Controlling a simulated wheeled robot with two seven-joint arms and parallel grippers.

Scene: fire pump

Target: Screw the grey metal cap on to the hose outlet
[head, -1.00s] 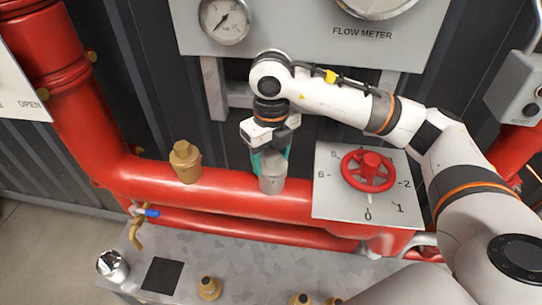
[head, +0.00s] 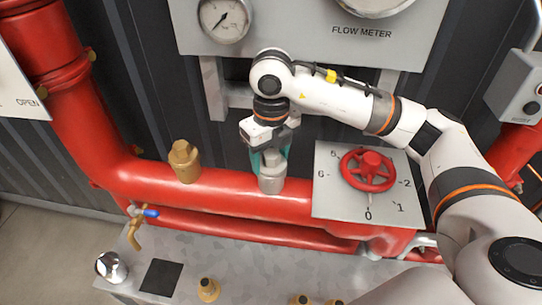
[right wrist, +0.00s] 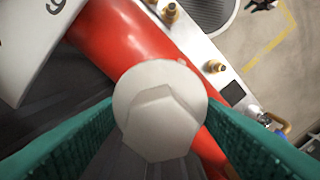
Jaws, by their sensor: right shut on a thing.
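The grey metal cap (head: 271,183) sits upright at the top of the thick red pipe, to the right of a brass fitting. My right gripper (head: 270,160) points down over it with its teal fingers shut on the cap's upper part. In the right wrist view the cap (right wrist: 160,108) shows a hexagonal head above a wider round rim, between the two fingers. The hose outlet is hidden under the cap, so I cannot tell how far the thread is engaged. My left gripper is not in view.
The brass fitting (head: 184,161) stands on the red pipe (head: 225,190). A panel with a red handwheel (head: 367,170) is close on the right. A gauge panel (head: 290,30) is behind. A bench below carries small brass fittings (head: 208,290) and a shiny silver piece (head: 111,266).

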